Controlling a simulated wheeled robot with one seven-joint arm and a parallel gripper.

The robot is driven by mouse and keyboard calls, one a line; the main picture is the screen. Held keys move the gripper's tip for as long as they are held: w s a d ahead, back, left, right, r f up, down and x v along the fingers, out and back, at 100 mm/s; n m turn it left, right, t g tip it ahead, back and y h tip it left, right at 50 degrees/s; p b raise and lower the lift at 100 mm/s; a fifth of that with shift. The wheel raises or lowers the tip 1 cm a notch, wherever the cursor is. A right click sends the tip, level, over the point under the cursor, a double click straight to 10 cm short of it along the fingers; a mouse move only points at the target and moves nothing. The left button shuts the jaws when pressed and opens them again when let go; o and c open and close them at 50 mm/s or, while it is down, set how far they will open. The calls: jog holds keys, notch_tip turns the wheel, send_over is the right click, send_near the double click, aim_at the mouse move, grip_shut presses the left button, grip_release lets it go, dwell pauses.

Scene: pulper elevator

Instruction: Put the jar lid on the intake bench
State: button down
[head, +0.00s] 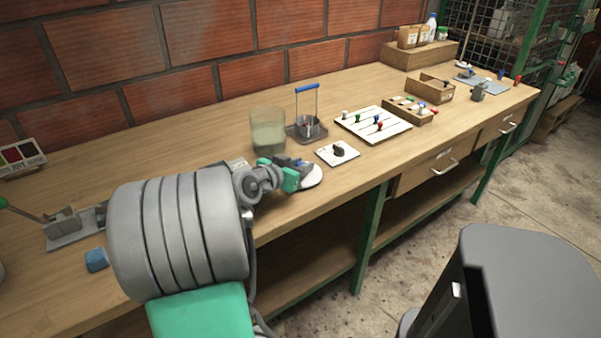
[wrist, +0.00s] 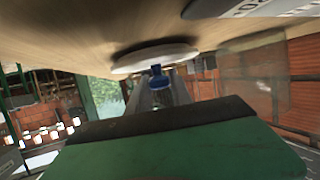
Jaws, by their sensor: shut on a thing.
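The jar lid is a white disc (head: 314,177) with a blue knob (wrist: 157,76). My gripper (head: 299,170) is shut on the knob, with the disc beyond the fingertips. In the wrist view, which looks upside down, the disc (wrist: 155,56) is close to the wooden bench top, with a dark shadow beside it. I cannot tell whether it touches. The intake bench (head: 180,138) runs along the brick wall; the lid is over its front part. My gripper partly hides the lid in the head view.
A clear jar (head: 267,135) and a blue-handled metal holder (head: 306,128) stand behind the lid. A white square plate with a dark lump (head: 338,153) lies to its right, before a white board of pins (head: 374,123). The bench's front edge is near; a dark grey bin-like object (head: 520,270) stands at right.

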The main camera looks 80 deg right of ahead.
jog(key=shift+f, duration=0.25)
jog(key=c, duration=1.1)
grip_release()
jog(key=shift+c, duration=0.2)
jog(key=shift+w+a+r, duration=0.15)
jog(key=shift+a+r, duration=0.05)
jog(key=shift+r, duration=0.2)
jog(key=p+v, duration=0.1)
jog(key=v, duration=1)
jog(key=shift+a, duration=0.25)
